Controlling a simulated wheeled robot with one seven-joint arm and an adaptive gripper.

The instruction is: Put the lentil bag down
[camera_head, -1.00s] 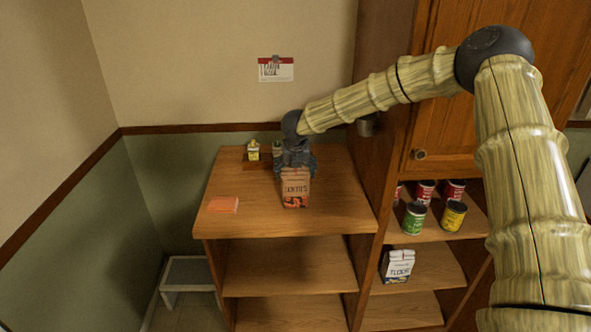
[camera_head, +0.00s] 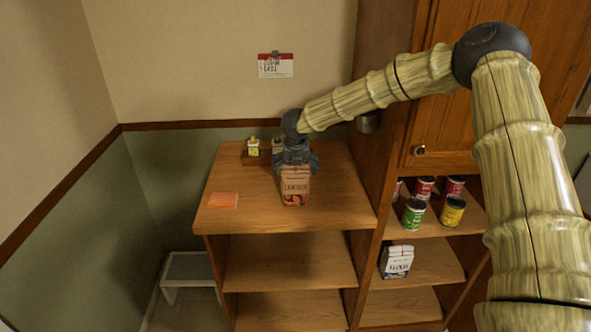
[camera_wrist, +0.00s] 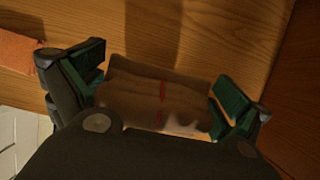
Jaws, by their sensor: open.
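The lentil bag (camera_head: 295,188) is a brown paper bag with a printed label. It stands upright on the wooden counter top (camera_head: 340,205) in the head view. My gripper (camera_head: 295,165) is right above it, pointing down, with its fingers spread to either side of the bag's top. In the wrist view the bag's folded top (camera_wrist: 160,98) lies between the two green-padded fingers (camera_wrist: 162,88). The fingers are open, with a visible gap at the right side; at the left the gap is hard to judge. The bag's underside is hidden.
An orange cloth or sponge (camera_head: 223,201) lies at the counter's left. A small tray with little bottles (camera_head: 253,147) stands behind. A tall cabinet side (camera_head: 372,150) bounds the right. Cans (camera_head: 413,213) and a flour bag (camera_head: 397,261) sit on shelves there.

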